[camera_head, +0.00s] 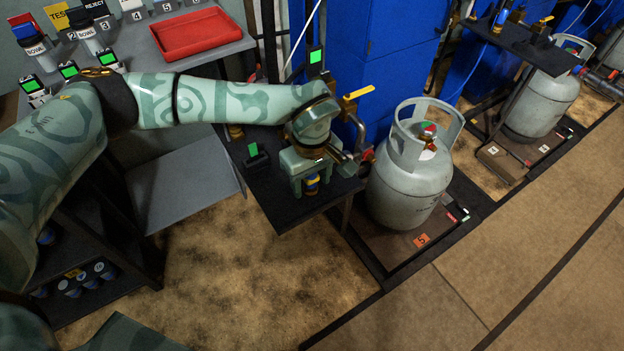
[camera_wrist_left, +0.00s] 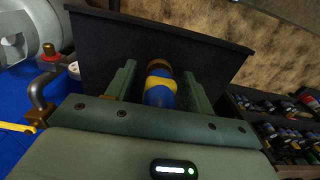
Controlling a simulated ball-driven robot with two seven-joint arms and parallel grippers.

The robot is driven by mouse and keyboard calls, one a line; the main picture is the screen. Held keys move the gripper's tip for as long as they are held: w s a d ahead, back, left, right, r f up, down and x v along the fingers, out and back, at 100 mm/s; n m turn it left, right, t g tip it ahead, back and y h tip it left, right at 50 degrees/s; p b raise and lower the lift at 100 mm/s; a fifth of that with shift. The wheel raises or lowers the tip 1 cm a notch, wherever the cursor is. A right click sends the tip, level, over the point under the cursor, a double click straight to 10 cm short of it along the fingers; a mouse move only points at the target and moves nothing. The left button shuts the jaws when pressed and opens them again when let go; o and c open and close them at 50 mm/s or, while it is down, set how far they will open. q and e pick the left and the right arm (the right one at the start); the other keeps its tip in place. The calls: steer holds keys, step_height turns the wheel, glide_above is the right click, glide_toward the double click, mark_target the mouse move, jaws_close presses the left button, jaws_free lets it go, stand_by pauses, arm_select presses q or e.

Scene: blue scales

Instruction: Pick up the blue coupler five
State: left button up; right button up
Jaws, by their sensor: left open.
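The blue coupler (camera_head: 312,187) has a yellow band and stands on a small dark shelf (camera_head: 285,205) beside the grey gas cylinder marked 5. In the left wrist view the coupler (camera_wrist_left: 161,95) shows blue with a yellow band and a brownish end. My left gripper (camera_head: 312,180) is over the shelf, with the coupler between its fingers. In the left wrist view the two green fingers (camera_wrist_left: 159,88) are apart, one on each side of the coupler, and a gap shows at least on the left. The coupler's upper part is hidden by the gripper in the head view. My right gripper is not in view.
The grey gas cylinder (camera_head: 408,185) stands just right of the shelf. A valve with a yellow lever (camera_head: 358,93) and pipe is close behind my left gripper. A red tray (camera_head: 195,35) is on the grey table at the back left. Blue cabinets (camera_head: 395,50) stand behind.

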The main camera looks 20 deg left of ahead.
arm_select(q)
steer(key=c, duration=1.1)
